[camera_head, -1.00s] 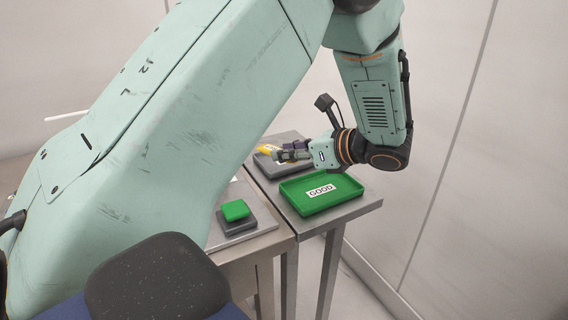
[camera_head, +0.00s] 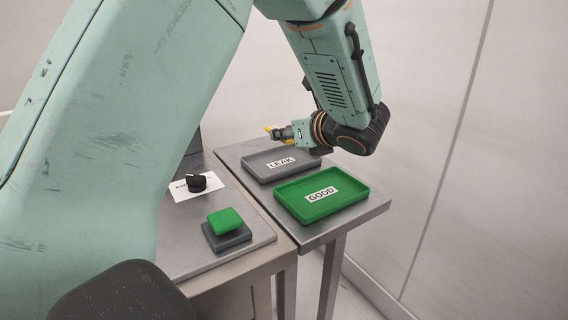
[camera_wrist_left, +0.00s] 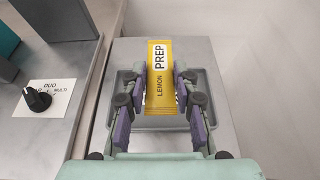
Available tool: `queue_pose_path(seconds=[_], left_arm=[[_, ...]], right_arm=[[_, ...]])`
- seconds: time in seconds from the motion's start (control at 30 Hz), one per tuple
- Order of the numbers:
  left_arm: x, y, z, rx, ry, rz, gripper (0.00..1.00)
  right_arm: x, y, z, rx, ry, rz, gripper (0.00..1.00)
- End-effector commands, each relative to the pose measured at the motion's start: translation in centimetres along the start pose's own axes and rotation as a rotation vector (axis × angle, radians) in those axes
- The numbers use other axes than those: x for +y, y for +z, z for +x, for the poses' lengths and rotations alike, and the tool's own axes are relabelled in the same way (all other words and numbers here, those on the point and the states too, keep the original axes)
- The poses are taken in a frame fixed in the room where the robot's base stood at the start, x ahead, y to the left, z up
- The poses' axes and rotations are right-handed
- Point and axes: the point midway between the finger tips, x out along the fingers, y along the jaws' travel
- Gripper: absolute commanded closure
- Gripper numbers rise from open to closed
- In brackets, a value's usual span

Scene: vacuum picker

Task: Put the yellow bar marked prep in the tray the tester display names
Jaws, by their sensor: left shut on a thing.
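My left gripper (camera_head: 280,133) is shut on the yellow bar (camera_head: 269,128), over or just beyond the back of the grey tray marked LEAK (camera_head: 258,174). In the left wrist view the fingers (camera_wrist_left: 161,73) hold the bar (camera_wrist_left: 163,103) by its sides, and its face reads PREP and LEMON. The grey tray (camera_wrist_left: 209,80) shows beneath it; the bar looks clear of it, its height hard to judge. The green tray marked GOOD (camera_head: 357,199) stands nearer and is empty. The tester display's text is not visible in either view. My right gripper is out of view.
A green block on a dark base (camera_head: 228,240) sits on the left bench. Behind it is a black knob (camera_head: 197,181) on a white card, also in the wrist view (camera_wrist_left: 38,98). Dark boxes (camera_wrist_left: 49,33) stand at that bench's back. A wall closes the right.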

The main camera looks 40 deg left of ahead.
Motion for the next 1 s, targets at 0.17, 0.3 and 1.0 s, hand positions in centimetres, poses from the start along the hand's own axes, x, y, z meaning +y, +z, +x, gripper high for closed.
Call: queue_pose_path(seconds=[0.17,0.3,1.0], left_arm=[[0.0,-1.9,0.8,0.000,0.000,0.000,1.00],[0.0,-3.8,1.6,0.000,0.001,0.002,1.00],[0.0,-6.0,2.9,0.000,0.001,-0.001,0.62]], right_arm=[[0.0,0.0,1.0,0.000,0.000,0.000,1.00],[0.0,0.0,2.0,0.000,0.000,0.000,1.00],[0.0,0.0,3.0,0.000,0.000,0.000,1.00]])
